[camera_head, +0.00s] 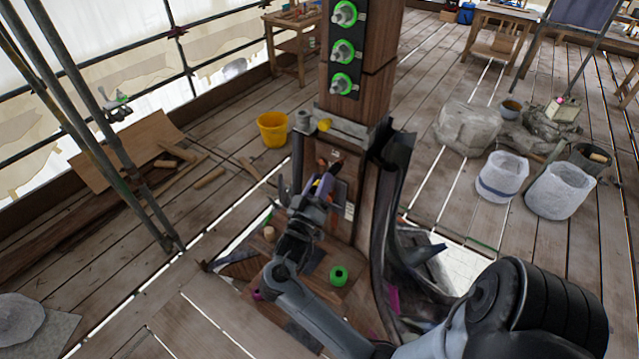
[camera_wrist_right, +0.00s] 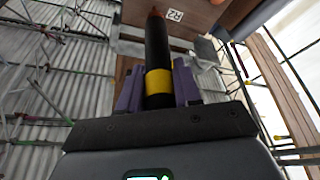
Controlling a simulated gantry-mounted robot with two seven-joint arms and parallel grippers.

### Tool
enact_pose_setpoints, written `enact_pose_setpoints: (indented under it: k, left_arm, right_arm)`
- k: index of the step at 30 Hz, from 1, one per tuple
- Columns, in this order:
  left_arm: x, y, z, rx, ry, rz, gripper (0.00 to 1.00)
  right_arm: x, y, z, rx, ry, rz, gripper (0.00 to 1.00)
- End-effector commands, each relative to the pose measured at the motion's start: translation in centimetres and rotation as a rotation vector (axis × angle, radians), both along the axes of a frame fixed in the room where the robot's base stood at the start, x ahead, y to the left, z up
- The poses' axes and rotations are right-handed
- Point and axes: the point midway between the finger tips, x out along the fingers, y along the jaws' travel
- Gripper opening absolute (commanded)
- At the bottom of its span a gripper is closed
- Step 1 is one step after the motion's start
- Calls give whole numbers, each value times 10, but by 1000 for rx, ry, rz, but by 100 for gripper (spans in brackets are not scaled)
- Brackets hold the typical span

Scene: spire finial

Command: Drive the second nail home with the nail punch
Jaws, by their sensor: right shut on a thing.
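My right gripper (camera_head: 318,190) is in front of the lower part of the wooden post (camera_head: 352,95). In the right wrist view its purple fingers (camera_wrist_right: 158,88) are shut on the nail punch (camera_wrist_right: 157,55), a black rod with a yellow band. The punch points away from the gripper, and its copper-coloured tip is close to a brown wooden surface (camera_wrist_right: 190,14) marked with an "R2" label (camera_wrist_right: 174,15). I cannot tell whether the tip touches anything. No nail can be made out clearly in either view. My left gripper is not in view.
Several green-ringed knobs (camera_head: 341,52) run up the post. A dark curved sheet (camera_head: 392,190) hangs at its right. A yellow bucket (camera_head: 272,128) stands to the left. A green roll (camera_head: 338,275) lies below the gripper. White sacks (camera_head: 502,176) and stones stand at the right.

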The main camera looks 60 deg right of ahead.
Motion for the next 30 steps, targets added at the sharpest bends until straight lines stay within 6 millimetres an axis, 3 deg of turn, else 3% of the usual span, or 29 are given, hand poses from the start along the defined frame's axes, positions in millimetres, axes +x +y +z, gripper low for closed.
enact_pose_setpoints:
  k: [30]
  left_arm:
    - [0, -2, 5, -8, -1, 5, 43]
  right_arm:
    - [-3, -22, 1, -2, -1, -1, 0]
